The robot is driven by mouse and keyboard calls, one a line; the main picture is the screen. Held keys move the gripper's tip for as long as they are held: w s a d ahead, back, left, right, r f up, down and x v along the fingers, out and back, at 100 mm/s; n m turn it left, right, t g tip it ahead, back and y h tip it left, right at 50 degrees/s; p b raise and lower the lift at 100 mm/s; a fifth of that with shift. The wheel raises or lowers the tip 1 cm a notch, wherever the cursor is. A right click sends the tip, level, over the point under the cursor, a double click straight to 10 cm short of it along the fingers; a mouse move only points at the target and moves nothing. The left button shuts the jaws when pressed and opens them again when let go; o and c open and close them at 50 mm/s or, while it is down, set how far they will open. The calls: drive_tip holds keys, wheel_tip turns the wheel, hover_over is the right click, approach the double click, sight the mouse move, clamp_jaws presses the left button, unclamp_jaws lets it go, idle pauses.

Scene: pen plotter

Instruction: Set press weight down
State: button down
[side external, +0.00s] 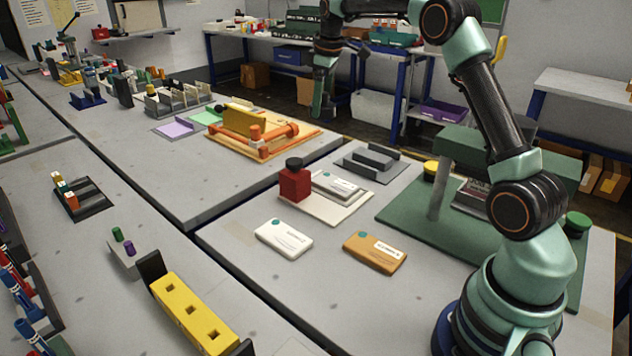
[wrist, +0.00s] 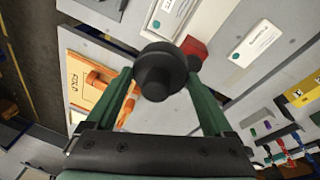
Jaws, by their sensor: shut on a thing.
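My gripper (side external: 322,108) hangs in the air beyond the work table's far edge in the side view, fingers down. In the wrist view my gripper (wrist: 163,85) is shut on a dark, round, stepped piece (wrist: 155,72), which I take to be the press weight. It is hard to make out in the side view, and its underside is hidden. A red block (side external: 294,184) with a black knob stands on a pale board (side external: 325,212), well below and nearer the camera than my gripper.
A white card block (side external: 283,239) and an orange-brown one (side external: 374,252) lie in front of the pale board. A grey holder (side external: 368,166) is behind it. A green press station (side external: 405,206) stands right. An orange tool (side external: 256,138) sits on the left table. Bare tabletop lies left of the white card.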

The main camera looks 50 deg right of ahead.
drive_tip(key=shift+s+d+r, duration=0.2)
drive_tip(key=shift+s+d, duration=0.5)
drive_tip(key=shift+d, duration=0.35)
drive_tip(key=shift+m, duration=0.3)
drive_tip(key=s+x, duration=0.1)
drive_tip(key=x, duration=0.5)
drive_tip(key=s+x, duration=0.1)
drive_tip(key=x, duration=0.6)
drive_tip(key=s+a+x, duration=0.1)
drive_tip(key=x, duration=0.5)
drive_tip(key=shift+s+f, duration=0.35)
drive_tip(key=shift+f, duration=0.3)
drive_tip(key=shift+f, duration=0.1)
unclamp_jaws()
drive_tip(key=shift+f, duration=0.15)
